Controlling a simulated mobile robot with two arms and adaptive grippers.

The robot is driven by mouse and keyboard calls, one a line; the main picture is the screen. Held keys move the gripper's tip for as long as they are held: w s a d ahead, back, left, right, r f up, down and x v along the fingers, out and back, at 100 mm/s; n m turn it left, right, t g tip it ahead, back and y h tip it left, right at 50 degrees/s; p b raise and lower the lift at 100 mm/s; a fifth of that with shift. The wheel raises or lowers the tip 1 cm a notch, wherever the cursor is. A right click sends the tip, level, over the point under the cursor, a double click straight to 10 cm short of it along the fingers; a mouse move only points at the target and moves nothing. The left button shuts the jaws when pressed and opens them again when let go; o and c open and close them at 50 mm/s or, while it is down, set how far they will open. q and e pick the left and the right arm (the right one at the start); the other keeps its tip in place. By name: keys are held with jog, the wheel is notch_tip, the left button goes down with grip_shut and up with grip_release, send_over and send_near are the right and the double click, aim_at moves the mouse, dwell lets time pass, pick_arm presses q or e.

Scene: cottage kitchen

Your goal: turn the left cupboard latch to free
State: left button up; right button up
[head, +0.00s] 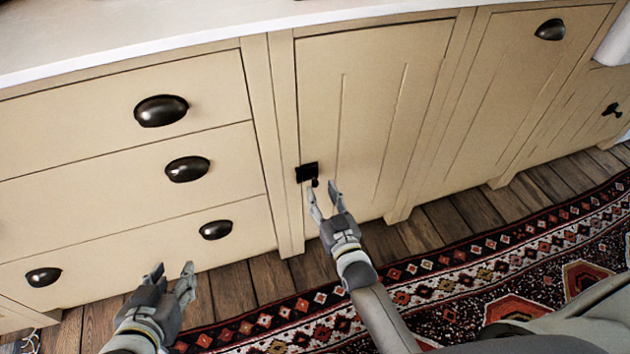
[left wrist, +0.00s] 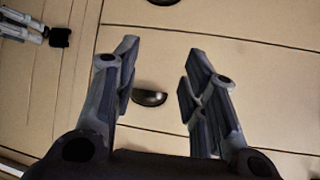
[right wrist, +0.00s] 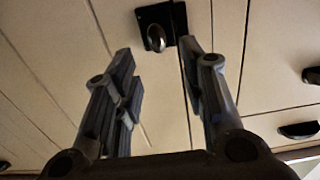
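The left cupboard latch (head: 306,172) is a small dark plate with a knob, at the left edge of the cream cupboard door (head: 372,105). The latch also shows in the right wrist view (right wrist: 160,27) and at the left of the left wrist view (left wrist: 60,38). My right gripper (head: 325,196) is open and empty, just below the latch. In the right wrist view the knob appears between and slightly beyond the fingertips (right wrist: 158,52); I cannot tell whether they touch it. My left gripper (head: 172,276) is open and empty, low before the drawers.
Drawers with dark cup pulls (head: 188,169) are left of the door. Another cup pull (head: 550,29) and another dark latch (head: 612,110) are farther right. A white countertop (head: 130,25) runs above. A patterned rug (head: 480,262) lies on the wooden floor (head: 425,225).

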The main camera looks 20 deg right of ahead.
aim_at(316, 182)
jog(key=w+b, duration=0.1)
jog(key=w, duration=0.4)
jog(key=shift+w, duration=0.1)
pick_arm(q)
jog(key=w+d+r+t+h, duration=0.1)
jog(key=w+d+r+t, duration=0.1)
jog(key=w+r+t, duration=0.2)
jog(key=shift+r+t+h, duration=0.3)
jog(key=shift+r, duration=1.1)
pick_arm(e)
jog(key=shift+w+a, duration=0.1)
jog(key=shift+w, duration=0.4)
pick_arm(q)
jog(key=shift+w, duration=0.1)
pick_arm(e)
grip_shut()
